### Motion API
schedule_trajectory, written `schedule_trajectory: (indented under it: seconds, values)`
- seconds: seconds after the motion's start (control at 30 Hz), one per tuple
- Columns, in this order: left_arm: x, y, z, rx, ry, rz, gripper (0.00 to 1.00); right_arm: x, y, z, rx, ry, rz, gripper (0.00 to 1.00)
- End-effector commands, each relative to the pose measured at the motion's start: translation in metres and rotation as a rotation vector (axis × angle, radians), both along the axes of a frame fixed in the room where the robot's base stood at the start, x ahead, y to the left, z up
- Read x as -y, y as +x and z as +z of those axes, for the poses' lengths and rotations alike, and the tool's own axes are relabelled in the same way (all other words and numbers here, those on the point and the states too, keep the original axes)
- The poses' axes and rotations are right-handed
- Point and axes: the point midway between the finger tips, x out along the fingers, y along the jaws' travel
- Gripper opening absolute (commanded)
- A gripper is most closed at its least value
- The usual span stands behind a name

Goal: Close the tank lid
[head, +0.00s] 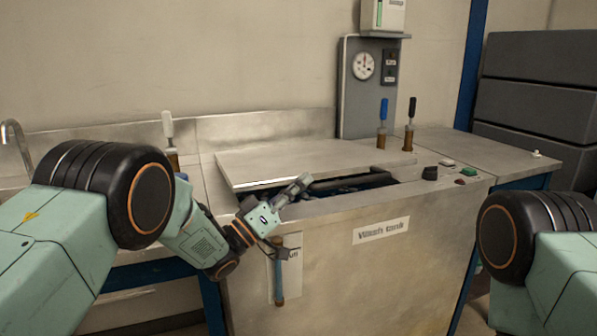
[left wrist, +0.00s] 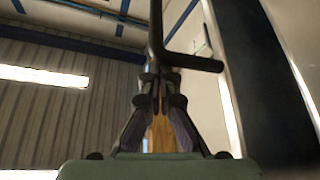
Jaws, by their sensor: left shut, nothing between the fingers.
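The metal tank lid (head: 310,160) lies as a flat plate over the back of the wash tank (head: 345,265). A dark gap shows along its front and right, opening into the tank (head: 372,182). A dark bar lies in this opening; in the left wrist view a dark bent bar (left wrist: 190,62) crosses just beyond my fingertips. My left gripper (head: 303,182) is shut and empty at the front rim, near the lid's front edge; I cannot tell whether it touches the bar. It also shows in the left wrist view (left wrist: 158,82). My right gripper is out of view.
A hammer-like tool (head: 278,275) hangs on the tank's front. Buttons and a black knob (head: 430,173) sit on the right top. A tap (head: 16,135) is at far left.

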Motion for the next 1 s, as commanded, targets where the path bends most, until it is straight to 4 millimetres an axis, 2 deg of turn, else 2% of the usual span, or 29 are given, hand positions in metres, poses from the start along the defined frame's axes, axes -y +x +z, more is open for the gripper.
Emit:
schedule_trajectory:
  seconds: [0.03,0.2,0.7,0.87,1.0]
  values:
    - [0.000,-0.001,-0.008,-0.001,0.001,0.000,0.00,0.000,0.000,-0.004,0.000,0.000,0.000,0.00]
    - [0.001,-0.001,-0.017,0.001,0.001,0.000,0.00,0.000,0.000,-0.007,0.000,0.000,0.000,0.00]
    - [0.001,-0.003,-0.018,0.000,-0.001,0.000,0.00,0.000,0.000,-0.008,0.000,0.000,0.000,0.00]
    - [0.002,-0.002,-0.012,0.001,0.000,0.001,0.00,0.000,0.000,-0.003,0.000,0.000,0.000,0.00]
    - [0.002,-0.001,0.003,0.002,0.000,0.003,0.00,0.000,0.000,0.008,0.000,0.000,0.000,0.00]
